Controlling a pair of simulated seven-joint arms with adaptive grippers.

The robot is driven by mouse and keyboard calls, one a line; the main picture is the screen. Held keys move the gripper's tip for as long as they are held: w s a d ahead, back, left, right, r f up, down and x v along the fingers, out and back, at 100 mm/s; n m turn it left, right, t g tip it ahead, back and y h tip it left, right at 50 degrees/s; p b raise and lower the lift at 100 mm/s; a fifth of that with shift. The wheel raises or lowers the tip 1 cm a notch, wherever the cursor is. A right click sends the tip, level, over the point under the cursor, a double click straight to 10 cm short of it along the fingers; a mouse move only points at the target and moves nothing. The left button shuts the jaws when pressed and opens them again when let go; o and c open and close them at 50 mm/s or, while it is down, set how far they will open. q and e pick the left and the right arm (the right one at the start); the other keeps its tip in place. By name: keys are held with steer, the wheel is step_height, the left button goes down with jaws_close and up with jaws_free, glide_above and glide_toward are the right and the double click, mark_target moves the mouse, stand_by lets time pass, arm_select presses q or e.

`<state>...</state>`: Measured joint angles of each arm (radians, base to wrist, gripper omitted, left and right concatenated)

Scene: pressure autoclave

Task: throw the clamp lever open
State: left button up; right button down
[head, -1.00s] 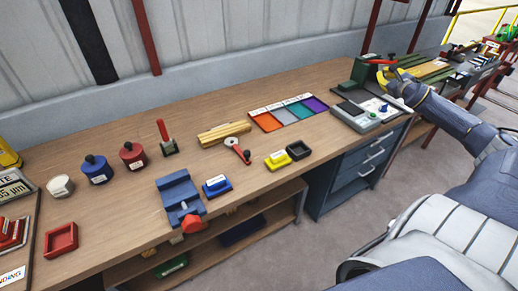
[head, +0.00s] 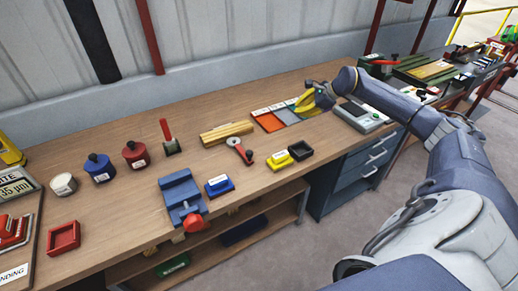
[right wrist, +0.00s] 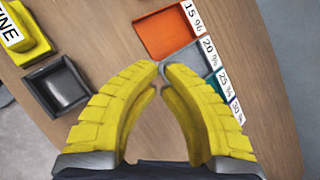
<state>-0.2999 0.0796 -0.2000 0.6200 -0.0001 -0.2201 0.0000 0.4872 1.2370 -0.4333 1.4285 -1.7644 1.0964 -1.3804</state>
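A lever with an upright red handle (head: 165,130) on a small dark base stands at the back middle of the bench; it looks like a toggle clamp. I cannot tell for sure which is the clamp lever. My right gripper (head: 302,101), with yellow fingers, hovers over the coloured trays, well right of the upright lever. In the right wrist view its fingertips (right wrist: 161,68) nearly meet with nothing between them. My left gripper is out of view.
A wooden block (head: 226,133), a crank with a red knob (head: 240,152), a blue vise (head: 183,198), yellow (head: 279,159) and black (head: 300,150) boxes and labelled weights (head: 134,153) stand on the bench (head: 120,220).

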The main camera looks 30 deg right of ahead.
steer(key=s+a+r+n+g, duration=0.1)
steer(key=s+a+n+g, duration=0.1)
steer(key=a, duration=0.5)
steer(key=s+a+r+n+g, duration=0.2)
steer(key=s+a+g, duration=0.1)
steer(key=a+g, duration=0.2)
steer(key=shift+s+a+n, duration=0.25)
steer(key=shift+a+n, duration=0.15)
steer(key=shift+a, duration=0.85)
steer(key=shift+f, duration=0.1)
steer(key=x, duration=1)
steer(key=shift+w+a, duration=0.2)
steer(key=shift+a, duration=0.85)
steer(key=shift+w+a, duration=0.15)
steer(key=shift+a, duration=0.8)
steer(key=shift+a, duration=0.1)
